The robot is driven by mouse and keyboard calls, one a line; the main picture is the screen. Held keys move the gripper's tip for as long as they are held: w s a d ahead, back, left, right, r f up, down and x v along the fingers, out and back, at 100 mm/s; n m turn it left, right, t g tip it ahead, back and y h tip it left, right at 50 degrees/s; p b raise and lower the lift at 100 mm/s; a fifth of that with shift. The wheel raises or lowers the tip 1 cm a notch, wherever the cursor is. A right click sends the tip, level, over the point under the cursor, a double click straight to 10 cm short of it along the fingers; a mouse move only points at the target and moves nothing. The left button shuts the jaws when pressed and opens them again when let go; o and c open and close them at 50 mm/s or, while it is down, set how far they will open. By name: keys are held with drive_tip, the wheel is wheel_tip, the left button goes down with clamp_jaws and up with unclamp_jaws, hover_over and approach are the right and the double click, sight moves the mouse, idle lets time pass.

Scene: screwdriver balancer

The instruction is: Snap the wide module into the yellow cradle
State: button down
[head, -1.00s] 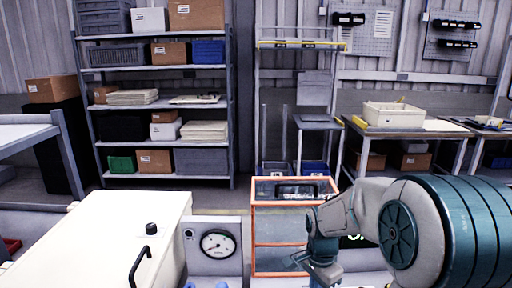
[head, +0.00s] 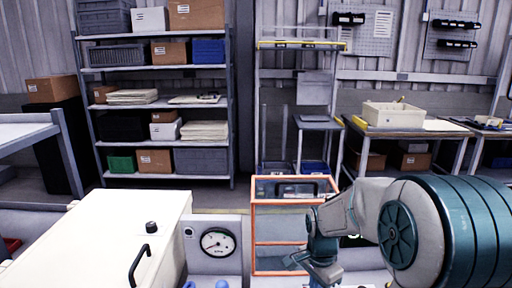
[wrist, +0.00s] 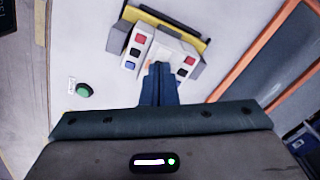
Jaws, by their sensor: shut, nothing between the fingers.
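In the wrist view the yellow cradle (wrist: 186,29) shows as a yellow and dark band at the top of a pale panel. A white-grey unit (wrist: 163,43) with red, black and blue squares on its two sides sits against it. I cannot tell whether this unit is the wide module or part of the cradle fixture. My gripper (wrist: 160,68) is shut and empty, its blue fingertips over the middle of that unit; contact cannot be judged. In the head view my gripper (head: 322,272) is low, in front of the orange frame, and the cradle cannot be made out.
An orange-framed guard (head: 254,225) stands behind my gripper; its bars (wrist: 237,48) are close on the right in the wrist view. A green button (wrist: 84,90) is on the panel. A cream box (head: 105,235) with a handle and a gauge (head: 217,242) are to the left.

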drive_tip(key=shift+s+f, duration=0.25)
drive_tip(key=shift+f, duration=0.2)
drive_tip(key=shift+w+r+p, duration=0.15)
drive_tip(key=shift+r+p, duration=0.45)
drive_tip(key=shift+r, duration=0.25)
drive_tip(key=shift+r+p, duration=1.2)
drive_tip(key=shift+r, duration=0.65)
drive_tip(key=s+r+n+t, duration=0.1)
drive_tip(key=s+r+n, duration=0.3)
drive_tip(key=s+n, duration=0.2)
drive_tip(key=s+r+n+t, duration=0.2)
drive_tip(key=s+r+n, duration=0.2)
drive_tip(key=s, duration=0.7)
drive_tip(key=shift+s+n, duration=0.2)
drive_tip(key=shift+n, duration=0.8)
